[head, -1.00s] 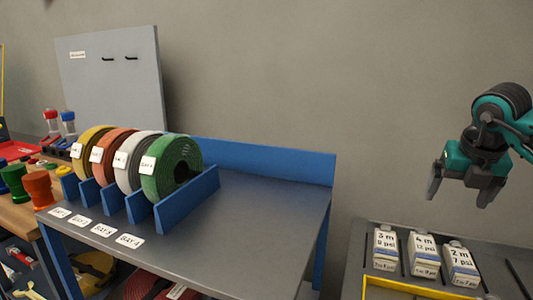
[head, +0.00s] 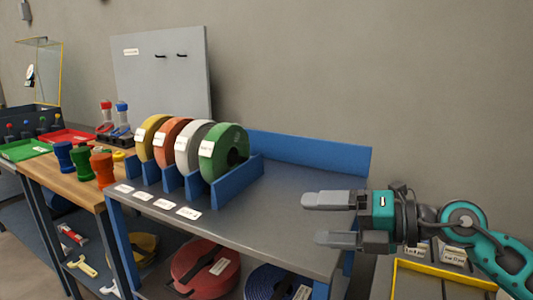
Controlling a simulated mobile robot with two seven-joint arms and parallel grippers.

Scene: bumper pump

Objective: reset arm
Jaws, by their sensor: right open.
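My right gripper (head: 330,219) is in the head view at the right, over the right front part of the grey bench top (head: 290,190). Its two grey fingers point left and are spread apart, with nothing between them. Its teal and black arm comes in from the lower right. My left gripper does not show. Yellow (head: 147,132), orange (head: 166,137), white (head: 186,142) and green (head: 221,165) hose rolls stand in a blue-walled rack, left of the gripper and apart from it.
A blue back wall (head: 310,151) edges the bench. Red (head: 205,270) and blue (head: 275,284) rolls lie on the shelf below. The bench's middle is clear.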

